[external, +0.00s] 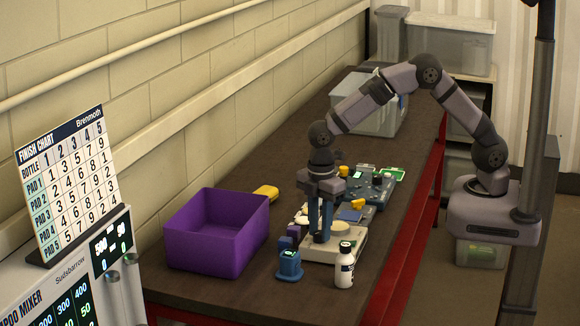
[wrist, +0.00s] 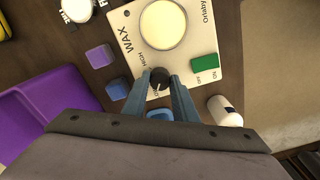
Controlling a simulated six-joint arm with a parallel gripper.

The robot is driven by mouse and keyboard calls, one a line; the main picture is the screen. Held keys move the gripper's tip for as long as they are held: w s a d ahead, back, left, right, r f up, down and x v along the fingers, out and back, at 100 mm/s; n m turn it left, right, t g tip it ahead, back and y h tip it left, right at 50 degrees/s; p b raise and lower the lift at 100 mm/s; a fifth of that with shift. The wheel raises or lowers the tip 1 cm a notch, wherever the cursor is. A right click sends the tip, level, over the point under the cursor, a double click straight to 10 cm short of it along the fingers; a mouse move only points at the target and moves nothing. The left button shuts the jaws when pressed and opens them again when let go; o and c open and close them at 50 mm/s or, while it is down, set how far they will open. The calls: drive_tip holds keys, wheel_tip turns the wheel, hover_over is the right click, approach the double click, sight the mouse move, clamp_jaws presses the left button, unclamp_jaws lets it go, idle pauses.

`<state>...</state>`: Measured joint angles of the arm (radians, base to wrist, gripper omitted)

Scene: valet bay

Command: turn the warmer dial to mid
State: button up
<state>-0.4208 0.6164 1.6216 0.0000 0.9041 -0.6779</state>
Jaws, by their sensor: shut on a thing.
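The warmer is a cream unit marked WAX (wrist: 222,35) with a round pale pot on top; in the external view its base (external: 348,247) sits near the front of the bench. Its black dial (wrist: 159,76) lies between my blue fingertips in the wrist view. My gripper (external: 319,239) points straight down over the warmer and is shut on the dial; in the wrist view the fingers (wrist: 160,84) touch it from both sides. The word HIGH shows to the left of the dial. The dial's pointer and other marks are partly hidden by the fingers.
A green OFF/ON switch (wrist: 204,68) is close to the right of the dial. A white bottle (external: 345,266), a blue item (external: 289,265) and purple blocks (wrist: 99,56) stand around the warmer. A purple bin (external: 206,240) is to the left. Pads lie behind.

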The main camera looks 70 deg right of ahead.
sight(320, 232)
drive_tip(key=m, duration=0.5)
drive_tip(key=shift+m, duration=0.4)
drive_tip(key=m, duration=0.5)
drive_tip(key=shift+p, duration=0.35)
drive_tip(key=o, duration=1)
drive_tip(key=shift+o, duration=0.2)
drive_tip(key=shift+r, duration=0.1)
drive_tip(key=shift+r+b, duration=1.15)
drive_tip(key=shift+r, duration=2.5)
